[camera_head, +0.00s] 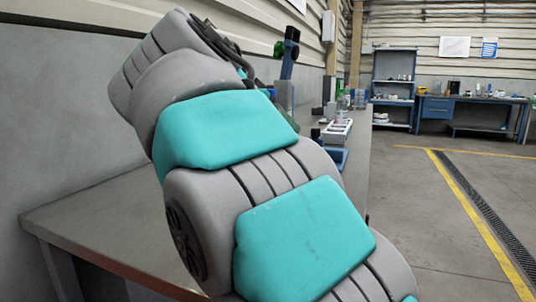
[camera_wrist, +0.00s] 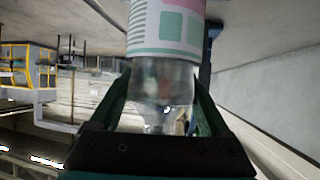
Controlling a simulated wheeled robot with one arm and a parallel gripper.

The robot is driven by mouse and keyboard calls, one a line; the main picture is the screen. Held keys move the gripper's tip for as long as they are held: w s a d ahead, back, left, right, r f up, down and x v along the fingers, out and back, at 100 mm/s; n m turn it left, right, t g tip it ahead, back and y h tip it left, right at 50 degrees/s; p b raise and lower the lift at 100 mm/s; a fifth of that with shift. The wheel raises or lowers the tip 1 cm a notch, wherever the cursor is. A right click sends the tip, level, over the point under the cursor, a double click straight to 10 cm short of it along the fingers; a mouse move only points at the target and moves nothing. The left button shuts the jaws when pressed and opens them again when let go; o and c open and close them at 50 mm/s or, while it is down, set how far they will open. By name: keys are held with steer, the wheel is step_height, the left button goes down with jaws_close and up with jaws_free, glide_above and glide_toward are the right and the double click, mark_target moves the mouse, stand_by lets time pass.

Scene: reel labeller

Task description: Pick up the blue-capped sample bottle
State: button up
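In the wrist view, a clear bottle (camera_wrist: 162,82) with a white, green and pink label (camera_wrist: 165,30) is between the two fingers of my gripper (camera_wrist: 161,72). The fingers lean inward and appear to press on both sides of its clear part. The bottle narrows toward the gripper's palm. No blue cap can be made out, and the label end runs out of the frame. In the head view, my arm hides the gripper's fingers and the bottle.
A long grey bench (camera_head: 95,220) runs along the wall. A shelf rack (camera_head: 394,88) and a blue workbench (camera_head: 465,112) are at the back. The floor to the right is clear.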

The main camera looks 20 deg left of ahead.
jaws_close()
stand_by(0.4)
steer(key=shift+r, duration=0.15)
